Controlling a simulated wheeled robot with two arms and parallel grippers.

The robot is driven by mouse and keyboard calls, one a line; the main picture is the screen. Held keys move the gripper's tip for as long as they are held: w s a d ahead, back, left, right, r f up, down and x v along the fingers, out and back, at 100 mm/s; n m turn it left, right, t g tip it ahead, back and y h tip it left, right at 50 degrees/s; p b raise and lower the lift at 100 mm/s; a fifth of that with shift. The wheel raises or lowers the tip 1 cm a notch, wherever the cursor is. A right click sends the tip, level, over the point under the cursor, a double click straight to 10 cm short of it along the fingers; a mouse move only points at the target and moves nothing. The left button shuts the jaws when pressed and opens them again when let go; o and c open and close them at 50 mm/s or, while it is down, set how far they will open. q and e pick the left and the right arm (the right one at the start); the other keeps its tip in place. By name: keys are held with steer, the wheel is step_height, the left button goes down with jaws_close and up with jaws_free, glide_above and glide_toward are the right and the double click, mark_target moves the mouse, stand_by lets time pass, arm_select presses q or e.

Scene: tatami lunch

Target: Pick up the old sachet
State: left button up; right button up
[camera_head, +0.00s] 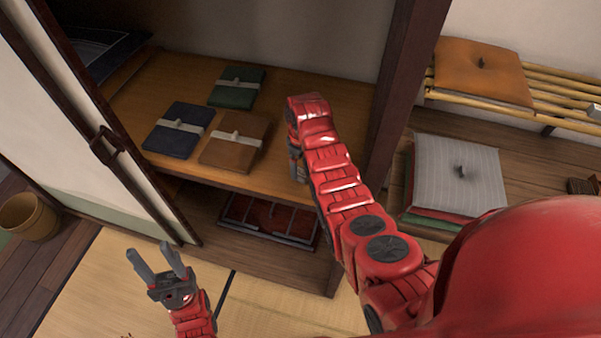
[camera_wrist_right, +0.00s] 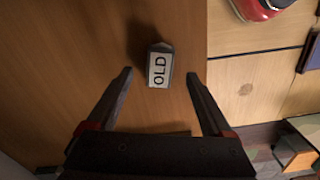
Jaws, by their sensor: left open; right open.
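The old sachet (camera_wrist_right: 160,66) is a small dark packet with a white label reading OLD, lying on a wooden surface in the right wrist view. It sits ahead of my right gripper (camera_wrist_right: 159,74), in line with the gap between the fingertips. My right gripper is open, with one finger to each side and nothing held. In the head view my right gripper (camera_head: 298,172) is at the right part of the cupboard shelf, mostly behind my arm, and I cannot make out the sachet there. My left gripper (camera_head: 150,251) is open and empty over the tatami.
The shelf (camera_head: 180,87) holds a green cloth-covered item (camera_head: 250,90), a dark blue one (camera_head: 165,138) and a brown one (camera_head: 222,155). A cupboard post (camera_head: 395,110) stands right of my right arm. A sliding door (camera_head: 65,105) is at the left.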

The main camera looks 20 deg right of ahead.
mark_target(300, 172)
steer(key=shift+w+f+p, duration=0.1)
steer(key=shift+f+p, duration=0.3)
steer(key=shift+f, duration=1.45)
jaws_close()
steer(key=shift+r, duration=0.15)
